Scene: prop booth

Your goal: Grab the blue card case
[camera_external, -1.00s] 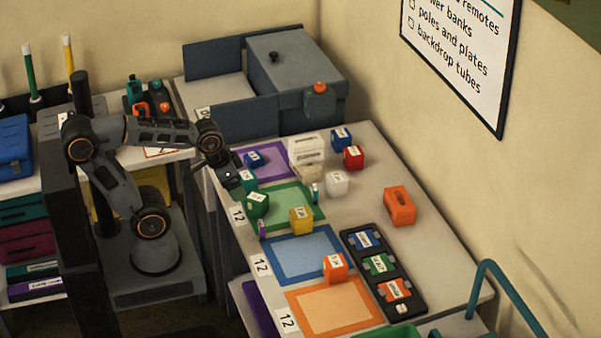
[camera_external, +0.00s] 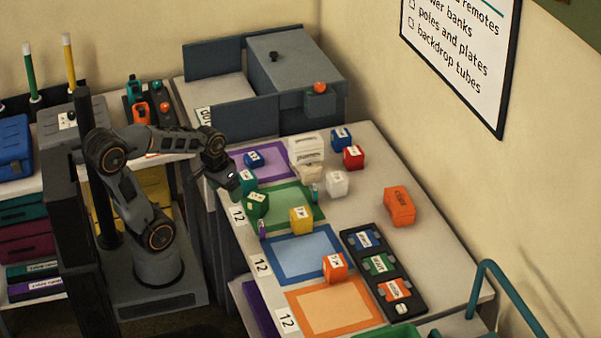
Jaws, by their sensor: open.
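Two small blue boxes with white labels stand on the table. One blue box (camera_external: 254,159) is on the purple mat (camera_external: 277,157), and the other blue box (camera_external: 341,138) is at the back edge. A flat blue piece (camera_external: 363,240) lies in the black tray (camera_external: 352,253). The labels are too small to read, so I cannot tell which is the card case. My gripper (camera_external: 234,183) is open, at the table's left edge, below and left of the blue box on the purple mat. It appears apart from that box; its fingers are dark and hard to make out.
A teal block (camera_external: 248,178) and a green block (camera_external: 257,205) are close beside my gripper. A white stack (camera_external: 306,149), a red block (camera_external: 353,157), a white block (camera_external: 337,183) and a yellow block (camera_external: 301,220) stand farther right. The table right of the orange block (camera_external: 399,207) is clear.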

